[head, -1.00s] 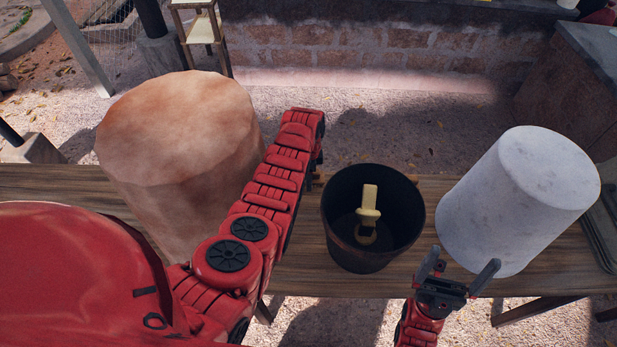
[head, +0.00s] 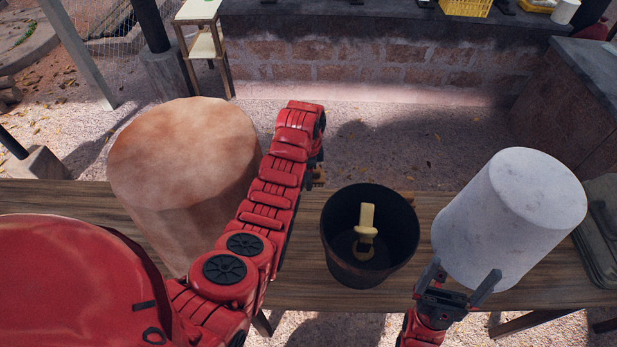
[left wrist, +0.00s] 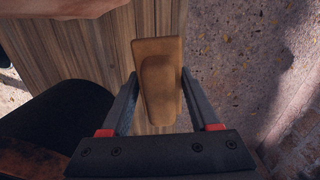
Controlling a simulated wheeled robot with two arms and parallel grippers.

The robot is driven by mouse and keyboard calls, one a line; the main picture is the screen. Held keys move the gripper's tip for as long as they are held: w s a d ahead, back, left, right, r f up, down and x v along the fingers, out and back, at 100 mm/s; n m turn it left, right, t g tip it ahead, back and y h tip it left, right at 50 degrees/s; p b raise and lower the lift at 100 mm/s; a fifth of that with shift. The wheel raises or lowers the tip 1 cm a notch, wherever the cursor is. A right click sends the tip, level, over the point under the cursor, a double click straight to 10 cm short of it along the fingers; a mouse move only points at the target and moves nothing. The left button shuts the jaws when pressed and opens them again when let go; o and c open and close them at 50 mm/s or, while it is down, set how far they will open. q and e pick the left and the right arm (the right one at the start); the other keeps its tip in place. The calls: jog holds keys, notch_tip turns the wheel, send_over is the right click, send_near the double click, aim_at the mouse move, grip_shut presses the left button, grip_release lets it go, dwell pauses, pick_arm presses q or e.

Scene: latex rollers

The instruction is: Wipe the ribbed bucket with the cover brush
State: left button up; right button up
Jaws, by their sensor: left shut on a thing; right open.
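The dark bucket (head: 338,248) stands upright on the wooden table, open at the top; its ribs cannot be made out. A yellow object (head: 366,222) is inside it. My left gripper (left wrist: 160,95) is shut on a tan wooden block, the cover brush (left wrist: 160,85), with one finger on each side. In the head view a small part of the brush (head: 318,175) shows beyond my left arm, left of the bucket's far rim and apart from it. The bristles are hidden. My right gripper (head: 463,282) is open and empty, right of the bucket, before the white cylinder.
A large brownish stump-like block (head: 185,165) stands on the table (head: 287,285) at left. A white marble-like cylinder (head: 515,215) stands at right, close to my right gripper. Grey stacked pieces (head: 602,225) lie at far right. A stone wall is behind.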

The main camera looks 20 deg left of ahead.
pick_arm(q)
jog(key=o, duration=0.7)
jog(key=c, duration=0.5)
jog(key=shift+o, duration=0.2)
